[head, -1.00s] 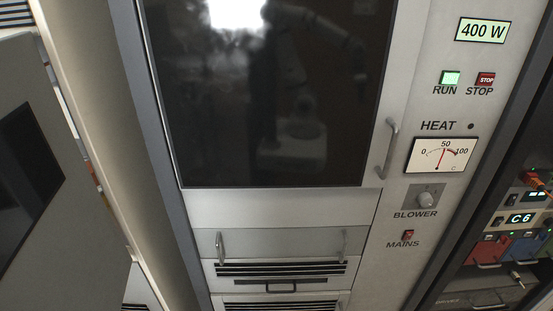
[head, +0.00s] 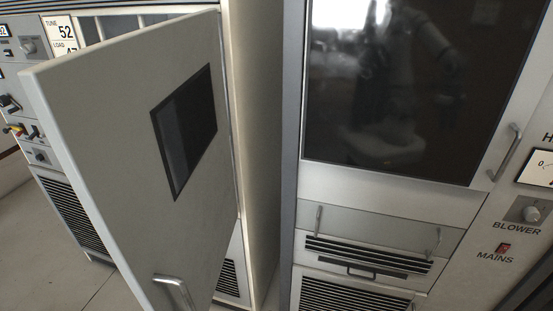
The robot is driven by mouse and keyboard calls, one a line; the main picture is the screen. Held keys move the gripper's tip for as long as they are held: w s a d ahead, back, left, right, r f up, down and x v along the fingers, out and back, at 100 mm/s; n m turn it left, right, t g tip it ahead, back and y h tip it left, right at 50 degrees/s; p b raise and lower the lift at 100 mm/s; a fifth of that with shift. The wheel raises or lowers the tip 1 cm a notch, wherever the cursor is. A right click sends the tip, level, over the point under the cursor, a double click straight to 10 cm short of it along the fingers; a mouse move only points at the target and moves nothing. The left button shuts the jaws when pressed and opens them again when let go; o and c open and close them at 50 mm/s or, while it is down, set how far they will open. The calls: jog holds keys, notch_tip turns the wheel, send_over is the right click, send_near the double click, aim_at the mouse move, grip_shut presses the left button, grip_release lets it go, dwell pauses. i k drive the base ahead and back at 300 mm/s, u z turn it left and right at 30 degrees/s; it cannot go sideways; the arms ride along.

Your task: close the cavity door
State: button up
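The cavity door (head: 120,130) is a pale grey panel with a dark window (head: 184,130). It stands swung wide open at the left of the head view, its outer face towards me. Its hinge side seems to be at the right, by the cabinet's side wall (head: 262,120). A metal bar handle (head: 176,291) sits low on the door at the bottom of the view. Most of the cabinet opening is hidden behind the door. My gripper is not directly in view; only a dim reflection of my arm shows in dark glass.
A neighbouring rack with a large dark glass panel (head: 400,90) and a vertical handle (head: 506,152) stands at the right. Drawers and vents (head: 368,250) lie below the glass. A control panel (head: 30,90) with knobs is at far left. Grey floor (head: 25,235) shows at lower left.

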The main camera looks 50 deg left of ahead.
aim_at(136, 122)
jog(key=u, duration=2.8)
jog(key=i, duration=0.5)
jog(key=z, duration=0.25)
jog(key=k, duration=0.7)
jog(key=u, duration=0.9)
